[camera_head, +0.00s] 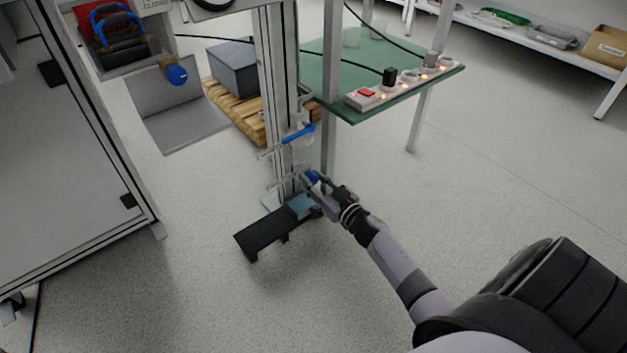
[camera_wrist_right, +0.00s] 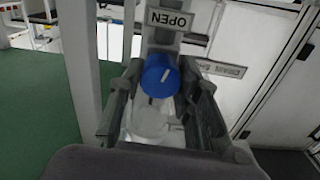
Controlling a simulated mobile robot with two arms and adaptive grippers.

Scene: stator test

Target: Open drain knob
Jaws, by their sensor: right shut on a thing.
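A small blue drain knob (camera_head: 312,177) sits low on the metal column in the head view. My right gripper (camera_head: 318,182) reaches the knob from the right. In the right wrist view its fingers (camera_wrist_right: 158,108) stand on both sides of the knob and are shut on it. A clear cup-like part (camera_wrist_right: 150,122) shows between the fingers, below the knob. My left gripper is not in view.
A blue lever (camera_head: 298,132) is on the column above the knob. A black step-like stand (camera_head: 262,232) is on the floor beside the column. Open floor lies to the right.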

